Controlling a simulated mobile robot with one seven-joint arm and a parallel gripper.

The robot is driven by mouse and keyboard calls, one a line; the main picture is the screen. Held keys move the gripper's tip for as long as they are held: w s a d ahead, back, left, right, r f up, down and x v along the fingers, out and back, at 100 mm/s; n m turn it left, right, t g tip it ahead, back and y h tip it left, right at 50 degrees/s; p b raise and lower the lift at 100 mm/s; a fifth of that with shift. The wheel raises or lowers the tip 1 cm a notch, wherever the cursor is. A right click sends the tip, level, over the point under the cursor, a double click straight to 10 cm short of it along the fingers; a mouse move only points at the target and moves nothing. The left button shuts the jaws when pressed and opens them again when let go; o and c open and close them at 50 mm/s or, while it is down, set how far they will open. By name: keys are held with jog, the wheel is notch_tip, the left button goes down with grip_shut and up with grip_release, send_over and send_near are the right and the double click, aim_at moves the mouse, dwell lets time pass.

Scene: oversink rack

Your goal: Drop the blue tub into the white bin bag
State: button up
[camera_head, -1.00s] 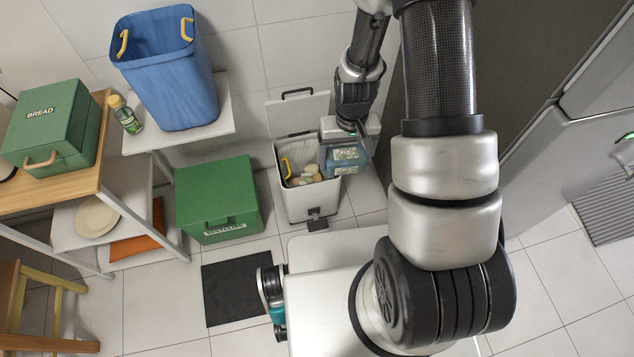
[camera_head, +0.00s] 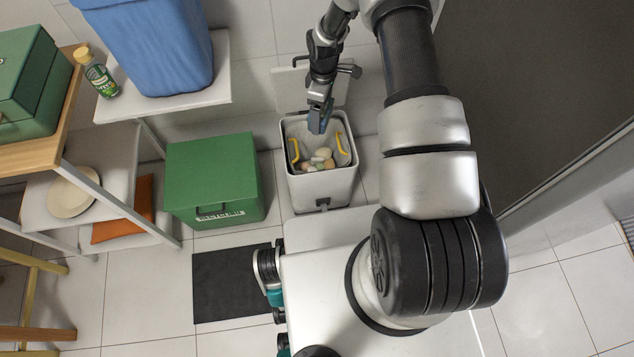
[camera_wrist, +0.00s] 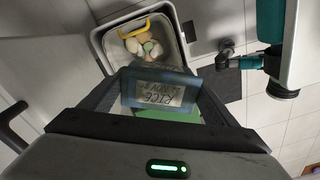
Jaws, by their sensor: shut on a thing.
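The blue tub (camera_head: 319,118) is in my gripper (camera_head: 321,98), above the back part of the open white bin (camera_head: 323,190). The wrist view shows the tub (camera_wrist: 150,92) between both fingers (camera_wrist: 162,88), with an upside-down label that seems to read RICE. The white bin bag (camera_head: 343,160) lines the bin and has yellow handles at its left and right. Several pale, rounded items lie in the bag. In the wrist view, the bag (camera_wrist: 172,45) opens beyond the tub, which hides its near part.
A green recycling box (camera_head: 212,180) stands left of the bin. A large blue container (camera_head: 150,45) and a green bottle (camera_head: 98,75) are on the shelves at left. The bin's lid (camera_head: 290,85) stands raised behind it. A dark mat (camera_head: 232,283) lies in front.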

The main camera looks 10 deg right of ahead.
jog(key=w+f+n+b, duration=0.2)
jog(key=w+f+b, duration=0.1)
jog(key=f, duration=0.5)
jog(key=w+d+f+n+b, duration=0.1)
jog(key=w+f+n+b, duration=0.1)
jog(key=f+b, duration=0.3)
notch_tip(320, 180, down, 4)
jog(key=shift+w+d+f+n+b, duration=0.2)
jog(key=shift+w+d+n+b, duration=0.15)
jog(key=shift+n, duration=0.35)
jog(key=shift+a, duration=0.1)
jog(key=o, duration=1.4)
jog(key=shift+c, duration=0.2)
notch_tip(320, 180, up, 17)
jog(key=p, duration=0.4)
jog(key=shift+r, duration=0.2)
